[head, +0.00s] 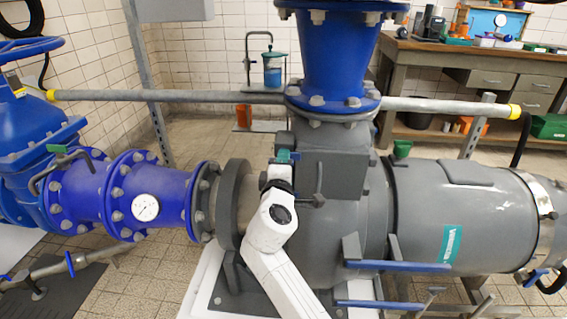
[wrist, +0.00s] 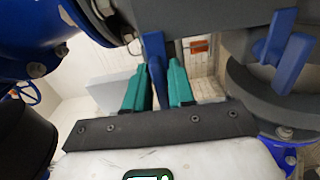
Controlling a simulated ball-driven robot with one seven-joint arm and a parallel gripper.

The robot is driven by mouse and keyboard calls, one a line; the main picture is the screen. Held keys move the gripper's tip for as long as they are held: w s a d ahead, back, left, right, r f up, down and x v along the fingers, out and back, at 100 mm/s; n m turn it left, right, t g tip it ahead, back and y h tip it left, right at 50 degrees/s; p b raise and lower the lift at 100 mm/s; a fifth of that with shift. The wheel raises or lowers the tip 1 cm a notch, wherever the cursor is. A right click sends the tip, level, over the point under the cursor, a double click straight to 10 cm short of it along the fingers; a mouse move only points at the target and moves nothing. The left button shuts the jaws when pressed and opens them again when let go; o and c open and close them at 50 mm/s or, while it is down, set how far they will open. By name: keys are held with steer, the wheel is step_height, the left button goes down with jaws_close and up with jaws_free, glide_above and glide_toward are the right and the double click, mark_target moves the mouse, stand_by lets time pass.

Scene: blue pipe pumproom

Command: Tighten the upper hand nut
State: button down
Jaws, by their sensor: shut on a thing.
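My gripper (head: 287,156) is at the upper left of the grey pump housing in the head view, its teal fingertips against the dark block below the blue vertical pipe. In the wrist view my gripper (wrist: 164,66) has its two teal fingers either side of a blue wing of a hand nut (wrist: 155,62), shut on it. I take this as the upper hand nut; its far end is partly hidden by the fingers. A second blue wing-shaped part (wrist: 285,52) stands apart to the right in the wrist view. In the head view the gripped nut is hidden.
The blue vertical pipe (head: 328,55) rises just above my gripper. A grey rail (head: 180,95) crosses behind it. A blue flanged pipe with a gauge (head: 146,207) lies left. Blue bars (head: 400,266) stick out at lower right. A workbench (head: 455,60) stands behind.

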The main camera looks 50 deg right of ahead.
steer(key=c, duration=1.2)
jaws_free()
steer(key=shift+o, duration=0.2)
steer(key=p+v, duration=0.1)
steer(key=v, duration=0.9)
steer(key=shift+s+a, duration=0.3)
steer(key=s+f+m+g+y, duration=0.65)
steer(key=s+f, duration=0.75)
steer(key=f, duration=0.4)
steer(key=s+a+f+m+g+y, duration=0.1)
steer(key=s+a+f+g+y, duration=0.1)
steer(key=s+a+f+y, duration=0.35)
steer(key=s+a+f+g+y, duration=0.1)
steer(key=s+a+f+y, duration=0.15)
steer(key=s, duration=0.55)
step_height(320, 180, up, 22)
steer(key=p, duration=2.1)
steer(key=shift+a+p, duration=0.35)
steer(key=shift+a, duration=0.1)
